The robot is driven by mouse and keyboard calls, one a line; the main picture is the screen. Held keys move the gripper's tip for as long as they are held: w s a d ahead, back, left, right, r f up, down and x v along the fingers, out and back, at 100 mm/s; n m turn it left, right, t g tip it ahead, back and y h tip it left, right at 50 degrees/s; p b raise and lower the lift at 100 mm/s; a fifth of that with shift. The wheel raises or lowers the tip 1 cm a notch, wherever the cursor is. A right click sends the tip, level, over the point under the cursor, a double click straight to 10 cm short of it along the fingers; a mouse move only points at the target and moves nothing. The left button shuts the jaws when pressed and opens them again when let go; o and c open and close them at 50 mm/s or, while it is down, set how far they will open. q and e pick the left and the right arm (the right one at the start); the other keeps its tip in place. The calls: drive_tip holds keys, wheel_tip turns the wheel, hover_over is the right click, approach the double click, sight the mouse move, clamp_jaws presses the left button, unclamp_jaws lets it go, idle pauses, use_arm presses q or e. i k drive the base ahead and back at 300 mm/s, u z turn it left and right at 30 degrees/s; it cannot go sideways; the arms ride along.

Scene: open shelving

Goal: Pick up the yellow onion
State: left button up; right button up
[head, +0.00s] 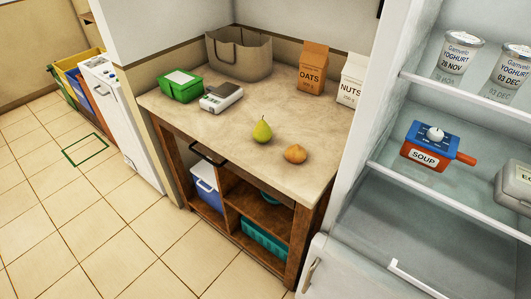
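The yellow onion (295,154) is a small orange-brown bulb. It lies on the beige countertop (220,130) near its front right edge. A green pear (262,130) stands upright to its left and a little farther back, apart from it. Neither of my grippers is in the head view, so nothing is seen touching the onion.
An oats bag (312,68) and a nuts bag (351,80) stand at the back right of the counter. A scale (221,98), a green box (180,87) and a fabric bin (239,55) stand left. An open fridge with shelves (460,95) is close on the right.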

sight(295, 154)
drive_tip(key=u, duration=1.45)
drive_tip(key=i, duration=1.65)
drive_tip(key=z, duration=1.3)
